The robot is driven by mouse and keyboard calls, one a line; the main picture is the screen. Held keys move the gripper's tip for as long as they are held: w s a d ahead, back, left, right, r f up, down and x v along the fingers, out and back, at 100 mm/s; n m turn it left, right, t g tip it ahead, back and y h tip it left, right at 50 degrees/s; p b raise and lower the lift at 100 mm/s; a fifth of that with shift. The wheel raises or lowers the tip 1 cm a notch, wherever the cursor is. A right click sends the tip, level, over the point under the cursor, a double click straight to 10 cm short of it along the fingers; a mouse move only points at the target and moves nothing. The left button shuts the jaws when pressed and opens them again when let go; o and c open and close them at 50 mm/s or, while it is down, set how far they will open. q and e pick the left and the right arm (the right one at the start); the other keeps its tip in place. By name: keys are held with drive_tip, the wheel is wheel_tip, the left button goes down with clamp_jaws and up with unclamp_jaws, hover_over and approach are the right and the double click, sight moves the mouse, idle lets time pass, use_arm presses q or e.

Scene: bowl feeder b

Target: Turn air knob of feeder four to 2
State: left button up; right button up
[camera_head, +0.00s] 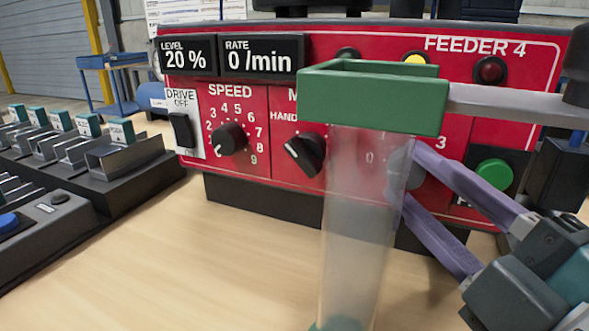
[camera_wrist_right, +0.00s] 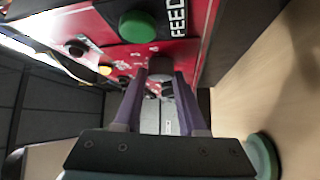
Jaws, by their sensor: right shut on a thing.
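The red front panel of feeder 4 (camera_head: 510,112) faces me in the head view. A grey round knob (camera_head: 416,176), which I take for the air knob, sits between the digits 0 and 3. A clear tube partly covers it, so its pointer and label cannot be read. My right gripper (camera_head: 409,177) reaches in from the right, its two purple fingers shut on this knob. The knob (camera_wrist_right: 160,67) also shows between the fingertips of my right gripper (camera_wrist_right: 160,80) in the right wrist view. My left gripper is not in view.
The clear tube (camera_head: 355,240) with a green top (camera_head: 375,95) stands before the panel, close to my right fingers. The speed knob (camera_head: 229,139), a mode knob (camera_head: 305,153) and a green button (camera_head: 494,175) are on the panel.

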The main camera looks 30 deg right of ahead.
clamp_jaws()
drive_tip(key=m+t+h+b, duration=0.1)
drive_tip(key=m+b, duration=0.1)
drive_tip(key=shift+f+m+t, duration=0.15)
drive_tip(key=shift+m+t, duration=0.15)
drive_tip(key=shift+t, duration=0.1)
drive_tip(key=o, duration=0.7)
unclamp_jaws()
drive_tip(key=shift+a, duration=0.1)
